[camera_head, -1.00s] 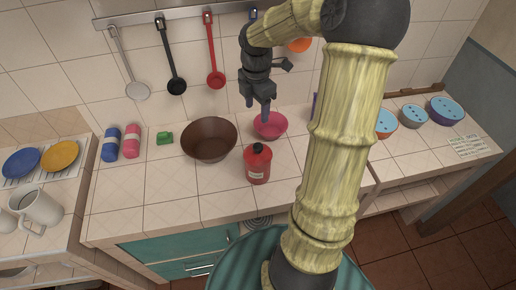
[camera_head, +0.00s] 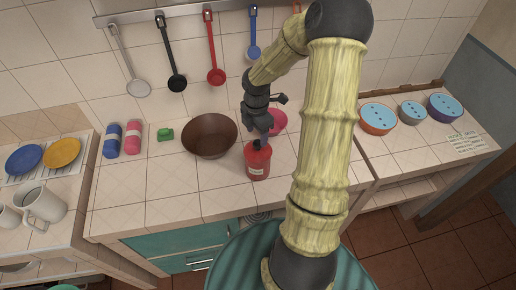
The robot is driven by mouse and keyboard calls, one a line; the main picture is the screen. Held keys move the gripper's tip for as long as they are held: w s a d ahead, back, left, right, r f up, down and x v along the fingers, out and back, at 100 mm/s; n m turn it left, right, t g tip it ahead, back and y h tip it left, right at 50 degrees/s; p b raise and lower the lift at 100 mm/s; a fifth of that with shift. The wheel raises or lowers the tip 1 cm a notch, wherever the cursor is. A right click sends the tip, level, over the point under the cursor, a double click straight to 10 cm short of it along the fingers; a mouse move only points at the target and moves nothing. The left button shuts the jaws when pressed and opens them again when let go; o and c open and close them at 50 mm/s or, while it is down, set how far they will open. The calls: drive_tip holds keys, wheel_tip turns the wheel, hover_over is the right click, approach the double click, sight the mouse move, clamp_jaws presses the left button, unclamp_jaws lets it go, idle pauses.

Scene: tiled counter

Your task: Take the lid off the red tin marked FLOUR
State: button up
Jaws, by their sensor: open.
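The red tin (camera_head: 257,165) stands upright on the tiled counter, right of the brown bowl. It has a pale label on its front, too small to read here. Its dark lid (camera_head: 258,145) is on top and partly hidden by my gripper. My gripper (camera_head: 259,137) points down just above the lid, with its fingers open. I cannot tell whether the fingertips touch the lid or are around it.
The brown bowl (camera_head: 209,136) is close on the left. A pink bowl (camera_head: 279,121) stands just behind my gripper. A green item (camera_head: 165,134) and blue and pink cylinders stand farther left. The counter in front of the brown bowl is clear.

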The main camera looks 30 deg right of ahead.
sight(258, 143)
drive_tip(key=shift+f, duration=0.15)
drive_tip(key=shift+s+d+f+p, duration=0.1)
drive_tip(key=shift+f+p, duration=0.3)
drive_tip(key=shift+f, duration=0.9)
drive_tip(key=shift+s+f+p, duration=0.1)
drive_tip(key=shift+f+p, duration=0.25)
drive_tip(key=shift+f, duration=0.95)
drive_tip(key=c, duration=1.1)
